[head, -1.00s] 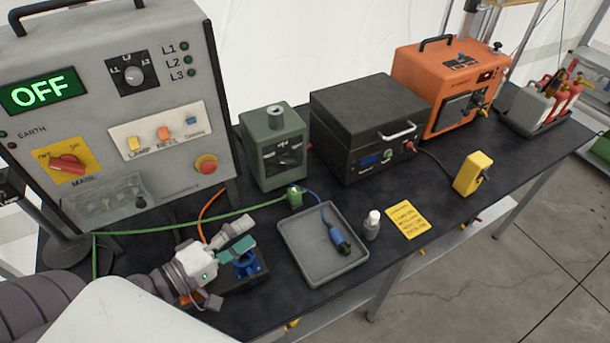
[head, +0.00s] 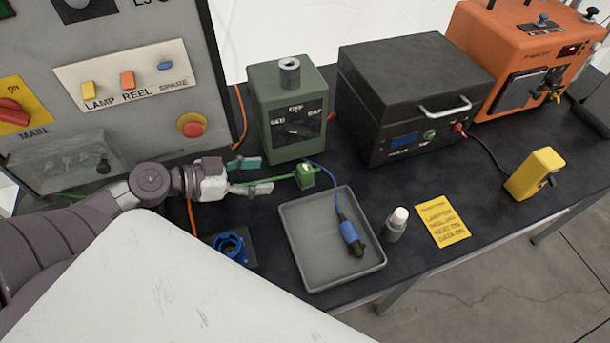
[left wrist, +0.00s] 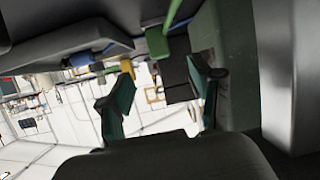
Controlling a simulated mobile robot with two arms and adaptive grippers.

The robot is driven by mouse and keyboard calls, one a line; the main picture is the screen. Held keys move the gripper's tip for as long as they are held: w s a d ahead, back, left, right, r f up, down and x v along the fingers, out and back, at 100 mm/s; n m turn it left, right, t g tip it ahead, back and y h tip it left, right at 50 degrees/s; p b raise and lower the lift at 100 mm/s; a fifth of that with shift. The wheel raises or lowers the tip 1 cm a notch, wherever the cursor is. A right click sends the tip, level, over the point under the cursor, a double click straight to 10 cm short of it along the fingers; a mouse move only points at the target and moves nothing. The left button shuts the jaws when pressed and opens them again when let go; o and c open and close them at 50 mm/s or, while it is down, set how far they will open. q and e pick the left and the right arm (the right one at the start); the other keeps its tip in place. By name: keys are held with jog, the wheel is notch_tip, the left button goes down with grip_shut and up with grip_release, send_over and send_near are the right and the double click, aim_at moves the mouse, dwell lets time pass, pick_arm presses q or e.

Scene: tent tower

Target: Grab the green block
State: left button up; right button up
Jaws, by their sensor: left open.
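The small green block (head: 304,176), with a green cable on it, stands on the dark bench just behind the grey tray. In the left wrist view the green block (left wrist: 157,42) shows near the top, beyond the fingers. My left gripper (head: 262,175) is open, its two teal-padded fingers apart and pointing right toward the block, a short way left of it. The open fingers of the left gripper (left wrist: 160,92) also show in the wrist view, with nothing between them. My right gripper is not in view.
A green box (head: 290,110) with a dial stands right behind the block. The grey tray (head: 300,270) holds a blue connector (head: 352,238). A blue ring-shaped holder (head: 230,247) is in front of my left gripper. The grey control panel (head: 120,40) rises at left.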

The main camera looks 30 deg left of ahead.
aim_at(299, 171)
pick_arm(q)
jog(key=shift+w+d+f+m, duration=0.1)
jog(key=shift+w+f+m, duration=0.1)
jog(key=shift+w+m, duration=0.1)
jog(key=shift+w+d, duration=0.25)
jog(key=p+x, duration=0.2)
jog(key=x, duration=0.1)
jog(key=shift+w+d+f, duration=0.15)
jog(key=shift+w+d, duration=0.05)
jog(key=shift+w, duration=0.15)
jog(key=shift+w+d+f+p, duration=0.35)
jog(key=shift+w+d, duration=0.1)
jog(key=shift+w+d+p, duration=0.2)
jog(key=shift+w+p, duration=0.1)
jog(key=shift+p, duration=0.15)
jog(key=p+x, duration=0.3)
jog(key=x, duration=0.1)
jog(key=shift+d+r, duration=0.15)
jog(key=shift+w+d+f, duration=0.15)
jog(key=shift+d+f, duration=0.05)
jog(key=shift+f, duration=0.05)
grip_shut()
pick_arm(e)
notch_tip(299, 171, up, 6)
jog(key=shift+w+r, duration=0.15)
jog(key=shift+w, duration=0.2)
